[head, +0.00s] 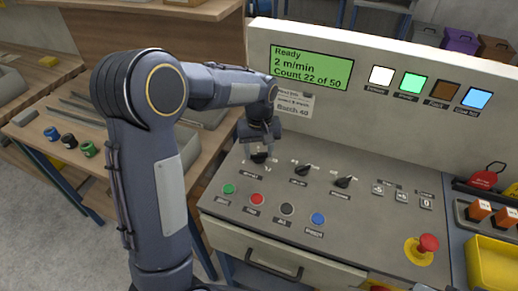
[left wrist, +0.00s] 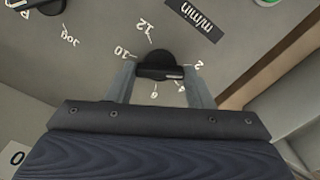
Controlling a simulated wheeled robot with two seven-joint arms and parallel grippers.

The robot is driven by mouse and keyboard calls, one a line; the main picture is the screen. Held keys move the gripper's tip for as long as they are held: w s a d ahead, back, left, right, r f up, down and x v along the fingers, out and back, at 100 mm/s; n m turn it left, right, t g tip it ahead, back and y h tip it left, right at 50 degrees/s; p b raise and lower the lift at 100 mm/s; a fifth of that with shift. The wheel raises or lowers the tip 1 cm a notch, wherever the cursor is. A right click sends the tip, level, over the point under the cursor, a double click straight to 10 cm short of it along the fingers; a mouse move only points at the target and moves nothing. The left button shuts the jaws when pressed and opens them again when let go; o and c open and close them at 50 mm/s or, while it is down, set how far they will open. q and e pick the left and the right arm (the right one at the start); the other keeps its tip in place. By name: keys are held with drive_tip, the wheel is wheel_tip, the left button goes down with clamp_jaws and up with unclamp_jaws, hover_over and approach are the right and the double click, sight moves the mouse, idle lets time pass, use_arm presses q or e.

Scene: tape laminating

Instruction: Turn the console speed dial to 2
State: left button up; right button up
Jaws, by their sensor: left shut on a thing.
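The speed dial is a black knob (left wrist: 158,62) on the grey console, with 12, 10, 4 and 2 among the numbers around it and an m/min label (left wrist: 194,18) beside it. The white mark on its bar lies on the side toward the 2. My left gripper (left wrist: 160,76) is shut on the dial, one finger on each side. In the head view the dial (head: 259,158) sits below my left gripper (head: 259,150), which partly hides it. The green display (head: 311,67) reads Ready, 2 m/min, Count 22 of 50. My right gripper is not in view.
Two more black knobs (head: 345,182) stand to the right of the dial. Several push buttons (head: 257,199) line the front, with a red emergency button (head: 427,243) at right. A yellow bin (head: 495,264) stands beyond the console's right edge.

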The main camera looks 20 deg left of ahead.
sight(259, 154)
use_arm(q)
drive_tip(key=shift+n, duration=0.6)
drive_tip(key=o, duration=1)
drive_tip(key=shift+r, duration=0.15)
wheel_tip(259, 154, up, 8)
drive_tip(key=shift+f, duration=0.2)
